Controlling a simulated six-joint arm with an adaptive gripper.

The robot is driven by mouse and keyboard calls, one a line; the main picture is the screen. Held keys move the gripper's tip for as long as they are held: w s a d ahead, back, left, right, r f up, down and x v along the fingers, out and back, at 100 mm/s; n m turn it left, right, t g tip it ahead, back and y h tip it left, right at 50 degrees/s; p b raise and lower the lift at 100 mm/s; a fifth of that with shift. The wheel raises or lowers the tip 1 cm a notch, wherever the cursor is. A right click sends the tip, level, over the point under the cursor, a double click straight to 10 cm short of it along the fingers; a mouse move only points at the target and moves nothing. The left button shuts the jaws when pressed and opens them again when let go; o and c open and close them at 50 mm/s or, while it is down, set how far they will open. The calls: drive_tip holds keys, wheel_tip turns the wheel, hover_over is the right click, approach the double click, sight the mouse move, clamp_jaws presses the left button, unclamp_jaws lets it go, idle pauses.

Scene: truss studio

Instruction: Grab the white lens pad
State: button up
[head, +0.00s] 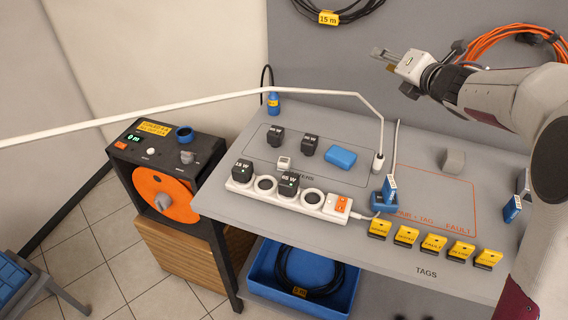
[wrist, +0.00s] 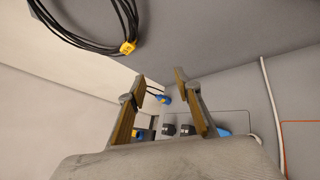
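My gripper (head: 382,59) is raised high above the back of the grey table, in front of the grey wall panel. The wrist view shows its two fingers (wrist: 160,84) apart, with nothing between them. A small white block with a dark mark (head: 284,163) lies on the table behind the power strip. It is the only small loose white piece I see, but I cannot tell for sure that it is the lens pad. My gripper is well above it, to its upper right in the head view. I cannot make out the white block in the wrist view.
A white power strip (head: 240,188) with black plugs lies at the table's front left. Behind it are two black adapters (head: 310,146) and a blue block (head: 341,156). Yellow tags (head: 433,243) line the front edge.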

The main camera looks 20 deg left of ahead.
drive_tip(key=a+f+n+g+y, duration=0.3)
drive_tip(key=a+f+n, duration=0.4)
drive_tip(key=s+a+f+n+g+y, duration=0.1)
drive_tip(key=s+a+f+n+g, duration=0.3)
drive_tip(key=f, duration=0.3)
drive_tip(key=s+a+f+n+g+y, duration=0.1)
drive_tip(key=s+a+f+n+g, duration=0.25)
drive_tip(key=f+n, duration=0.3)
drive_tip(key=n+g, duration=0.3)
approach(290, 162)
drive_tip(key=a, duration=0.2)
drive_tip(key=s, duration=0.1)
drive_tip(key=shift+s+a+r, duration=0.1)
drive_tip(key=shift+a+r, duration=0.15)
drive_tip(key=shift+a, duration=0.15)
drive_tip(key=shift+d+f, duration=0.1)
drive_tip(key=shift+d, duration=0.1)
drive_tip(key=shift+m+x, duration=0.25)
drive_tip(key=shift+x, duration=1.05)
drive_tip(key=shift+a+f, duration=0.1)
drive_tip(key=shift+f+x, duration=0.15)
drive_tip(key=shift+x, duration=1.1)
drive_tip(key=shift+f+x, duration=0.15)
drive_tip(key=shift+x, duration=1.1)
